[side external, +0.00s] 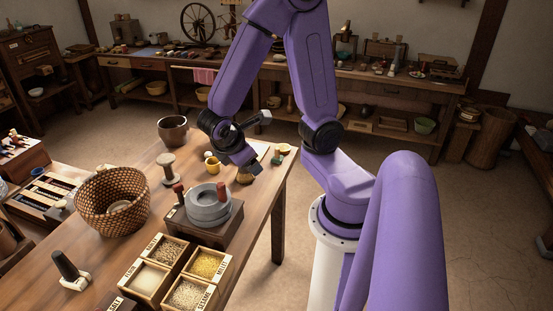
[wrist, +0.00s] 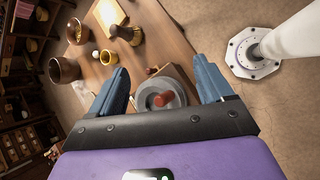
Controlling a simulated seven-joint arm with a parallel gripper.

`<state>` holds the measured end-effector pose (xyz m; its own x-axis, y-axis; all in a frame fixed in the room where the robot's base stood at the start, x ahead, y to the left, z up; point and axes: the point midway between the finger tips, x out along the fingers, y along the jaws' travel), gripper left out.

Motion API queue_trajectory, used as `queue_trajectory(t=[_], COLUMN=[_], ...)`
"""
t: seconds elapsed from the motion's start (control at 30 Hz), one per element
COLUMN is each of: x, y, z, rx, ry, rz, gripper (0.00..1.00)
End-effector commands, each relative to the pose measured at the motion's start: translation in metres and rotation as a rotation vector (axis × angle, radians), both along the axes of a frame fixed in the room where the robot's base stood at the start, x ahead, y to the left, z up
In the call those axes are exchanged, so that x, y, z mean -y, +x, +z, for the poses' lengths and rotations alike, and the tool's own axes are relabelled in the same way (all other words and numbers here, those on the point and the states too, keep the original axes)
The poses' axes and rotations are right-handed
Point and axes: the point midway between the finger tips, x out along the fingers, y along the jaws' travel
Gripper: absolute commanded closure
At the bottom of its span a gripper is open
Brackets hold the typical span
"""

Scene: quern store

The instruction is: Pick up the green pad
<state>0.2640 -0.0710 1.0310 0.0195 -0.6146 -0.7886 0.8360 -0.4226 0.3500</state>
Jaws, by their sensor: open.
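My gripper (side external: 250,164) hangs above the table behind the hand mill, its two blue-grey fingers spread wide and empty. In the wrist view my gripper (wrist: 162,68) is open, and the round grey stone of the mill (wrist: 173,84) with its red knob shows between the fingers. A small dark green thing (side external: 278,160) lies near the far right table edge in the side view, just right of my gripper. It is too small to tell whether it is the green pad. I cannot make out a green pad in the wrist view.
The hand mill (side external: 208,205) stands on a block in front of my gripper. A brush (wrist: 127,34), a yellow cup (side external: 212,164), a brown bowl (side external: 173,130) and a woven basket (side external: 112,200) stand around. Grain boxes (side external: 178,270) fill the table's front.

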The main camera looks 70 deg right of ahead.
Motion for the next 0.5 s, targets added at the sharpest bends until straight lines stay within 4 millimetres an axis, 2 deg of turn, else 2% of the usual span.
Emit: queue_trajectory(t=[0.03,0.2,0.37,0.5], x=[0.018,0.075,0.124,0.162], y=[0.008,0.035,0.052,0.062], z=[-0.004,-0.011,-0.023,-0.040], rx=[-0.021,-0.087,-0.173,-0.255], ry=[-0.084,-0.332,-0.515,-0.627], rz=[-0.011,0.001,0.048,0.117], gripper=[0.20,0.20,0.20,0.20])
